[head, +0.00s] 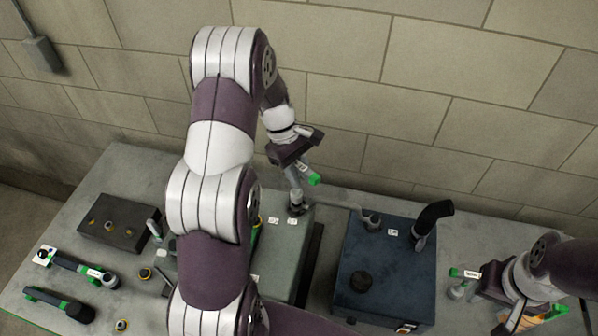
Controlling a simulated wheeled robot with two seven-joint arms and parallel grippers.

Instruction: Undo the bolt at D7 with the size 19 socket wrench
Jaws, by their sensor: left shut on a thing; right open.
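My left gripper (296,152) is shut on a grey tool with a green end (314,179), which I take for the socket wrench; its size mark is not readable. The tool's lower end (296,198) is at the back right corner of the grey-green engine block (291,262), over or on a bolt spot; I cannot tell whether it is seated. Small white labels (293,222) lie just in front, too small to read, so I cannot tell which is D7. The bolt itself is hidden. My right gripper (512,312) is open at the lower right.
A dark blue block (385,275) with pipes on top stands right of the engine block. Green-ended tools (72,263) and a dark plate (118,220) lie on the left of the bench. A green-and-white-tagged tool (466,274) stands near my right gripper. A block wall rises behind.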

